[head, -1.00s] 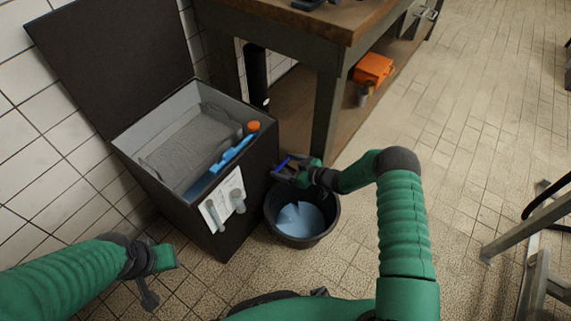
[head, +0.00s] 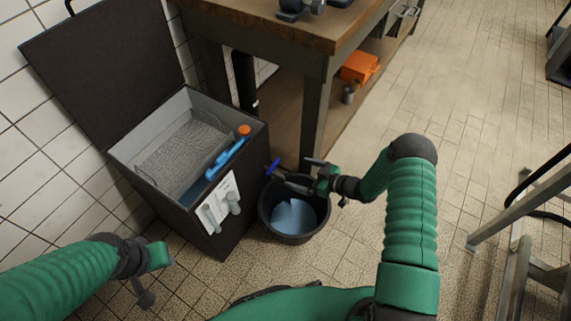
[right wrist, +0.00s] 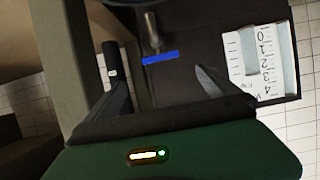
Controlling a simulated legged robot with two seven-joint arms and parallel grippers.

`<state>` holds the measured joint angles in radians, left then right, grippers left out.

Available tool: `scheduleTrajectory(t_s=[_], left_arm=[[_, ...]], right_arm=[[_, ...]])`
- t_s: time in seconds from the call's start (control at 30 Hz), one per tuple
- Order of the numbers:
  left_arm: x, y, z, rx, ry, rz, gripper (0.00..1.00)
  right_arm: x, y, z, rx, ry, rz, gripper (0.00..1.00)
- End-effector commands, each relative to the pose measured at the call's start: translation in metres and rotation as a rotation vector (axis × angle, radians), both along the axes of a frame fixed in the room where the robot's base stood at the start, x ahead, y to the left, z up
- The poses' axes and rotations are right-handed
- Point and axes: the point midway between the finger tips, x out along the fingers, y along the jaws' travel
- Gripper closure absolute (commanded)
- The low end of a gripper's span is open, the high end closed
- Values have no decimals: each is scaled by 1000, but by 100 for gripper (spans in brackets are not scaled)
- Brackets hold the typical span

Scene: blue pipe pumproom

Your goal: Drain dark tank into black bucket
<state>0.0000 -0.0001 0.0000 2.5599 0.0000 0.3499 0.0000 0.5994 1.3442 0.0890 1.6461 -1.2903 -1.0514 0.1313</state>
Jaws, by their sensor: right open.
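The dark tank (head: 240,215) stands at left with its lid open. A blue valve handle (head: 272,167) sits on a metal spout at its right side. In the right wrist view the blue handle (right wrist: 160,57) lies crosswise between the fingers, beyond their tips. The black bucket (head: 265,222) stands on the floor against the tank, below the spout, with pale blue liquid inside. My right gripper (head: 303,174) is open and empty above the bucket, a short gap from the handle. My left gripper (head: 150,272) hangs empty at lower left; its jaw opening is unclear.
A wooden workbench (head: 300,30) stands behind the tank, its leg close beyond the bucket. An orange box (head: 360,67) is on its lower shelf. A white scale plate (head: 220,197) with sight tubes is on the tank front. A metal frame (head: 520,200) stands at right; the tiled floor between is clear.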

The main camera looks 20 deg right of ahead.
Motion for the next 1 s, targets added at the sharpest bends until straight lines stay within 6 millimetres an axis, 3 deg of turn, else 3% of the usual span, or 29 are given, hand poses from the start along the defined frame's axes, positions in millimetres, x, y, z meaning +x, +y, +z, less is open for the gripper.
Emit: scheduleTrajectory(t_s=[0.1,0.3,0.8,0.87,1.0], left_arm=[[0,0,15,0,0,0,64],[0,0,19,0,0,0,64],[0,0,18,0,0,0,64],[0,0,18,0,0,0,64],[0,0,18,0,0,0,64]], right_arm=[[-20,-16,15,-1,0,-2,0],[-36,-28,19,1,-1,0,0],[-33,-29,22,-16,7,-8,0],[-23,-32,31,-58,26,-33,0],[2,-41,76,-240,146,-177,0]])
